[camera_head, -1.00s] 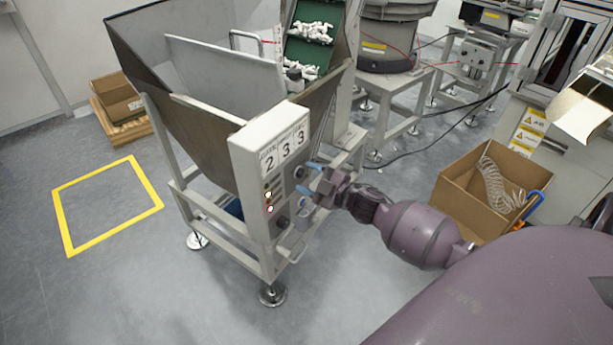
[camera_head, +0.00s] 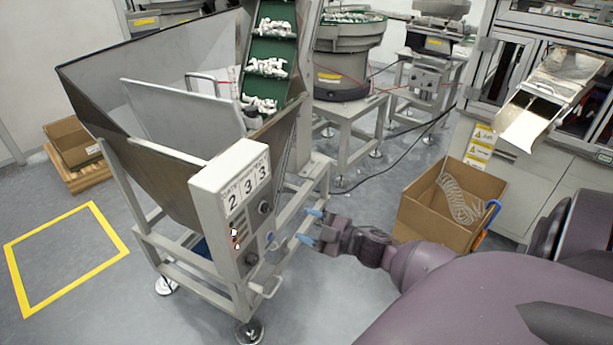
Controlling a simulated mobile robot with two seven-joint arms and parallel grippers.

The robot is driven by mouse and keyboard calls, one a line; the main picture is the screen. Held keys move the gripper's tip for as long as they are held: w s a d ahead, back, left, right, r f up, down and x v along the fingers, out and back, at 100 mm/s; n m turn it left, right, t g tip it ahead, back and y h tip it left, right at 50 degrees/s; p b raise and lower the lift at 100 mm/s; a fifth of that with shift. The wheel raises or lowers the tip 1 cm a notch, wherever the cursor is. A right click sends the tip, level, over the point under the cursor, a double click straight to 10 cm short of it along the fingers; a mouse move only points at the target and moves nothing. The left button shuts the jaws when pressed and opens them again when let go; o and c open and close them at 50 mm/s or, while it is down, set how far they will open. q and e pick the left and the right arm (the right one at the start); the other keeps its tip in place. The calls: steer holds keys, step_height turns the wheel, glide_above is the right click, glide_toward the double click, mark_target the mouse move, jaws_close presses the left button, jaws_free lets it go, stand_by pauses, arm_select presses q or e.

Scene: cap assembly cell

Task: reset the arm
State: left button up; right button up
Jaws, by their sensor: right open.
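My right gripper (camera_head: 309,227) is open, with blue fingertips and nothing between them. It is just to the right of the hopper's control panel (camera_head: 240,205), with a small gap showing. The panel carries the digits 2 3 3, small lit lamps and dark knobs. My right arm (camera_head: 420,265) reaches in from the lower right. My left gripper is not in view.
A metal hopper (camera_head: 115,110) stands on a frame, with a green conveyor (camera_head: 271,50) carrying white parts. A cardboard box (camera_head: 411,215) with a clear coil stands right of the gripper. A yellow floor square (camera_head: 62,300) is empty at left.

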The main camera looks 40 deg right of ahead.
stand_by(0.3)
steer(key=s+a+f+m+g+h, duration=0.2)
steer(key=s+a+f+m, duration=0.1)
steer(key=s, duration=0.3)
steer(key=s+a+f+m+g+h+p, duration=0.1)
steer(key=s+a+f+m+g+h, duration=0.1)
steer(key=s+a, duration=0.4)
steer(key=s+a+f+m+g+h, duration=0.1)
steer(key=s+a+f+m+g, duration=0.1)
steer(key=s+a+f+m, duration=0.2)
steer(key=s+m, duration=0.2)
steer(key=s, duration=0.1)
steer(key=shift+a+f+m+h+p, duration=0.2)
steer(key=shift+f+m+h+p, duration=0.1)
steer(key=shift+f+h, duration=0.1)
steer(key=shift+c, duration=1.3)
steer(key=shift+w, duration=0.1)
